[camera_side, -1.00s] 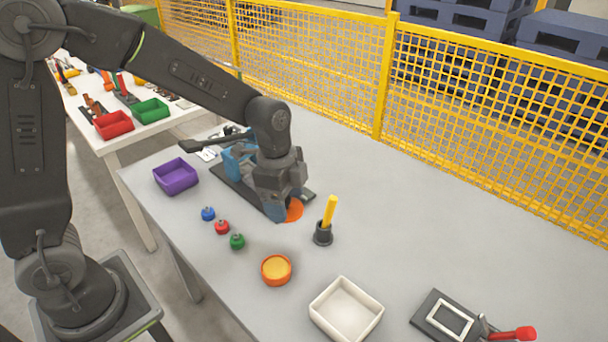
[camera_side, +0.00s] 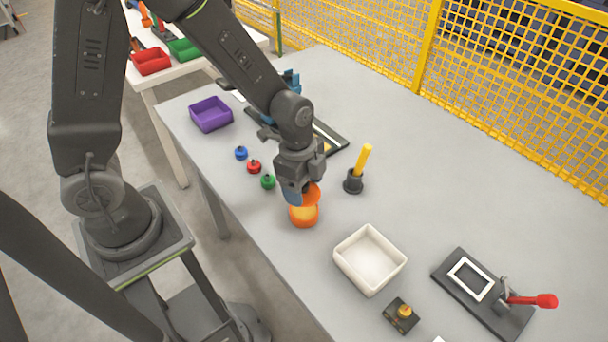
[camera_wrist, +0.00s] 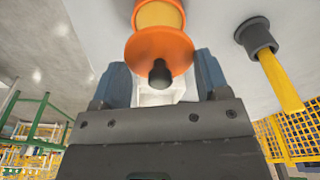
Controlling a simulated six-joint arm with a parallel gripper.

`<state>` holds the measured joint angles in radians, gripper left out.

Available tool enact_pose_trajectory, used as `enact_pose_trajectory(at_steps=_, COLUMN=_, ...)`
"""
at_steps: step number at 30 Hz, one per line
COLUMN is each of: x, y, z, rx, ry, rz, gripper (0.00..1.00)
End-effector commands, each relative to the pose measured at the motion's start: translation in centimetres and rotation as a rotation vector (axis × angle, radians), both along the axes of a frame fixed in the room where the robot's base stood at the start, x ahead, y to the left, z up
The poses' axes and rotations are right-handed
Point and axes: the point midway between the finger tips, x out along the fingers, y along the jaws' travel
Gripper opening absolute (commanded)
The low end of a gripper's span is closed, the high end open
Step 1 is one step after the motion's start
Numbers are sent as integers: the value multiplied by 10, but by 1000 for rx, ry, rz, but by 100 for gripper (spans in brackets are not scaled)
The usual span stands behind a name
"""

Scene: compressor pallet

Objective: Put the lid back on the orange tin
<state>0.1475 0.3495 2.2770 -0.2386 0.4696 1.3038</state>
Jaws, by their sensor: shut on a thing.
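The orange tin (camera_side: 304,217) stands on the grey table with its yellow inside partly showing. My gripper (camera_side: 303,198) is just above its far side in the side view. It is shut on the black knob of the orange lid (camera_side: 314,193), a round disc. In the wrist view the lid (camera_wrist: 146,47) is in front of my gripper (camera_wrist: 161,73), with the knob between the fingers. The tin (camera_wrist: 158,14) shows beyond the lid, partly hidden by it and cut by the frame edge. I cannot tell whether lid and tin touch.
A white tray (camera_side: 343,265) stands to the right of the tin. A black holder (camera_side: 353,184) with a yellow stick is behind it. Blue, red and green (camera_side: 268,182) knobbed pieces lie to the left. A purple bin (camera_side: 211,116) and a red-handled clamp (camera_side: 530,300) are farther off.

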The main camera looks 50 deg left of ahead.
Motion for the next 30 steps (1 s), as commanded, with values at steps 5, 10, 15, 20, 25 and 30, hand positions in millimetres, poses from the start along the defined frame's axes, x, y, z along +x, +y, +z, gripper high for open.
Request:
enact_pose_trajectory(at_steps=5, x=-1, y=0, z=-18, rx=0, ry=3, rz=0, gripper=46)
enact_pose_trajectory(at_steps=10, x=0, y=0, z=-32, rx=-1, ry=2, rz=1, gripper=46)
enact_pose_trajectory(at_steps=15, x=0, y=0, z=-42, rx=0, ry=1, rz=0, gripper=46)
enact_pose_trajectory(at_steps=20, x=0, y=0, z=-45, rx=0, ry=0, rz=0, gripper=46)
enact_pose_trajectory(at_steps=25, x=0, y=0, z=-46, rx=0, ry=0, rz=0, gripper=46)
enact_pose_trajectory(at_steps=30, x=0, y=0, z=-46, rx=0, ry=0, rz=0, gripper=46)
